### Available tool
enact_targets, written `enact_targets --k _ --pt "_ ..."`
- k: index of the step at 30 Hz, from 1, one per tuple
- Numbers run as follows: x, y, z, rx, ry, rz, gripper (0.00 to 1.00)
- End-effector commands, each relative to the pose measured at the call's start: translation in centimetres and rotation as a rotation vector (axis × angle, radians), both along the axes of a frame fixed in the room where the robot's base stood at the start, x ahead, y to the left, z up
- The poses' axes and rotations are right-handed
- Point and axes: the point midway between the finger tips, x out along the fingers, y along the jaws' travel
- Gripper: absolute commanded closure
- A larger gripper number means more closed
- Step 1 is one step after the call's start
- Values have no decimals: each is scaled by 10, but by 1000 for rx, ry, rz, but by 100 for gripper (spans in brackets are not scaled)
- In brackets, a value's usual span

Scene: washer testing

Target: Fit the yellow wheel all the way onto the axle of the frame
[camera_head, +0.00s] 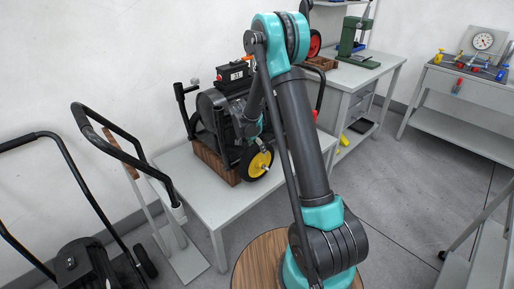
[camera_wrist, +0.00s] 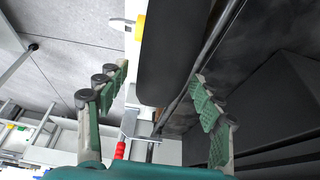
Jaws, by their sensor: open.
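The yellow wheel (camera_head: 257,161), a black tyre with a yellow hub, stands upright at the near lower corner of the black machine frame (camera_head: 190,124). A pale axle end pokes out of its hub; how far on the wheel sits cannot be told. My gripper (camera_head: 246,130) is just above and behind the wheel, partly hidden by my arm. In the wrist view my gripper (camera_wrist: 163,98) is open, with one green-padded finger on each side. The black tyre (camera_wrist: 168,55) shows beyond and between the fingertips, with a bit of yellow hub at its left.
The frame rests on wooden blocks (camera_head: 211,160) on a white table (camera_head: 228,197). A black engine with a number plate (camera_head: 235,73) sits on the frame. A workbench (camera_head: 350,82) with a green press stands behind at right.

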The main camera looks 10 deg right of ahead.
Motion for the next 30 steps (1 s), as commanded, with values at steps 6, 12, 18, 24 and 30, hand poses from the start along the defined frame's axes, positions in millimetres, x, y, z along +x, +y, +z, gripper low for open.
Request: enact_targets --k 6,12,18,24,30 --pt "-4 6 16 0 -1 1 34" --pt "-13 17 52 -1 -1 2 34" --pt "-22 29 87 -1 0 2 34" --pt "-26 36 107 -1 0 1 34" --pt "-27 37 111 -1 -1 0 34"
